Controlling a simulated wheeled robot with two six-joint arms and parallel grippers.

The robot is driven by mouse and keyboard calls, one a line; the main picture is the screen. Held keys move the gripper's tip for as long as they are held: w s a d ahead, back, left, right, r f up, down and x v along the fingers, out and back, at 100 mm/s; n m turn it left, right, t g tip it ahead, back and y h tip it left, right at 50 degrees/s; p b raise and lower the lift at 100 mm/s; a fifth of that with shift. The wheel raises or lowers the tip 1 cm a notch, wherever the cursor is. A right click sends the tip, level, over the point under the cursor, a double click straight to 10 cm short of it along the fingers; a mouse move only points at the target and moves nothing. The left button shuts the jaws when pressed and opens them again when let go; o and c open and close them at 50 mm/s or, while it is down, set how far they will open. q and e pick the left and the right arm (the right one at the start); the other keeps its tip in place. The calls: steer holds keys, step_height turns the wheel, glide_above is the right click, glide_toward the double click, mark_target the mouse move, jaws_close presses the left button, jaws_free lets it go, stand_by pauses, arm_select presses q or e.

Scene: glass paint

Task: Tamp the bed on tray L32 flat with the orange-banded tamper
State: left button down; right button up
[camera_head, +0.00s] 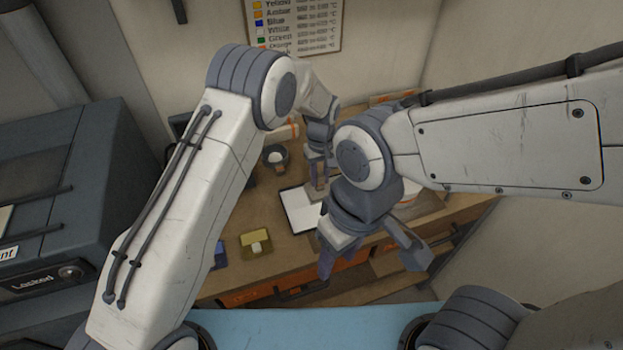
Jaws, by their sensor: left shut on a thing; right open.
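A pale, flat rectangular tray (298,211) lies on the wooden bench, in the middle of the view. Its label and most of its right side cannot be made out. My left gripper (318,184) points down at the tray's right part and is shut on a small brownish thing, seemingly the tamper (317,194). No orange band shows on it, and I cannot tell whether it touches the bed. My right gripper (371,262) is open and empty, nearer to me, in front of the bench's front edge, and its arm hides part of the bench.
A yellow container (256,238) and a blue one stand at the bench's front left. A dark cup (275,155) with something white stands behind the tray. A dark locked cabinet (60,200) fills the left side. A color chart (300,22) hangs on the wall.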

arm_select(q)
steer(key=shift+d, duration=0.1)
stand_by(0.3)
steer(key=shift+f+b, duration=0.55)
steer(key=shift+f, duration=0.2)
steer(key=shift+f, duration=0.3)
stand_by(0.7)
steer(key=shift+r+p, duration=0.55)
steer(key=shift+r, duration=0.6)
steer(key=shift+d, duration=0.1)
steer(key=shift+w+d+b, duration=0.15)
steer(key=shift+w+d, duration=0.2)
steer(key=shift+d, duration=0.6)
steer(key=shift+w+d+b, duration=0.15)
steer(key=shift+w+d, duration=0.15)
steer(key=shift+d, duration=0.65)
steer(key=shift+w+d+b, duration=0.15)
steer(key=shift+w+d, duration=0.2)
steer(key=shift+d, duration=0.6)
steer(key=shift+f, duration=0.15)
